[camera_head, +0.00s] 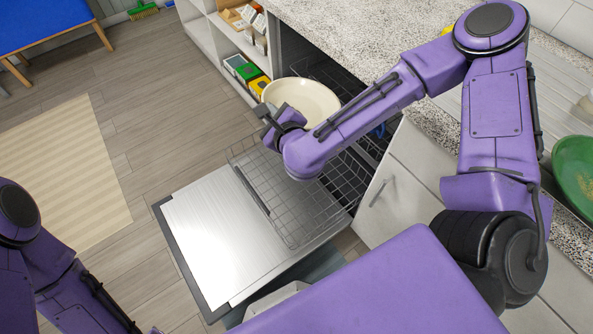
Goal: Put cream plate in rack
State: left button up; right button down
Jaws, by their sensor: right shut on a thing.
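The cream plate (305,97) is round and tilted, held above the far side of the pulled-out wire rack (292,208). My right gripper (267,118) is shut on the near left rim of the plate. The rack belongs to an open dishwasher whose metal door (210,240) is folded down. The part of the rack under my right arm is hidden, and so is part of the plate behind my wrist. My left arm shows at the lower left, but its gripper is outside the view.
A speckled counter (335,35) runs along the right side, with a green plate (575,170) at its right edge. Open shelves with boxes (248,72) stand beyond the dishwasher. The wooden floor at left is clear around a striped rug (60,175).

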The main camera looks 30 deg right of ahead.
notch_tip(320, 180, down, 38)
jog(key=w+d+m+g+h+b, duration=0.3)
jog(key=m+b, duration=0.4)
jog(key=b, duration=2.2)
jog(key=shift+t+h, duration=0.6)
jog(key=shift+t, duration=0.1)
jog(key=w+d+f+b, duration=0.1)
jog(key=w+f+b, duration=0.1)
jog(key=w+f, duration=0.2)
jog(key=w+d+f+b, duration=0.1)
jog(key=w+f+b, duration=0.2)
jog(key=w+f, duration=0.1)
jog(key=w+d+f+b, duration=0.1)
jog(key=w+f+b, duration=0.1)
jog(key=w+f, duration=0.2)
jog(key=shift+d+f+b, duration=0.25)
jog(key=shift+f+b, duration=0.15)
jog(key=shift+f, duration=0.05)
pick_arm(q)
jog(key=s+f+m+g+h, duration=0.1)
jog(key=s+f, duration=0.1)
jog(key=f, duration=1.8)
jog(key=s+f+m+g, duration=0.1)
jog(key=f+g, duration=0.1)
jog(key=f, duration=1.8)
jog(key=shift+s+d+m+h, duration=0.3)
jog(key=shift+s+d+h, duration=0.05)
jog(key=shift+d+h, duration=0.1)
pick_arm(e)
jog(key=shift+r, duration=0.15)
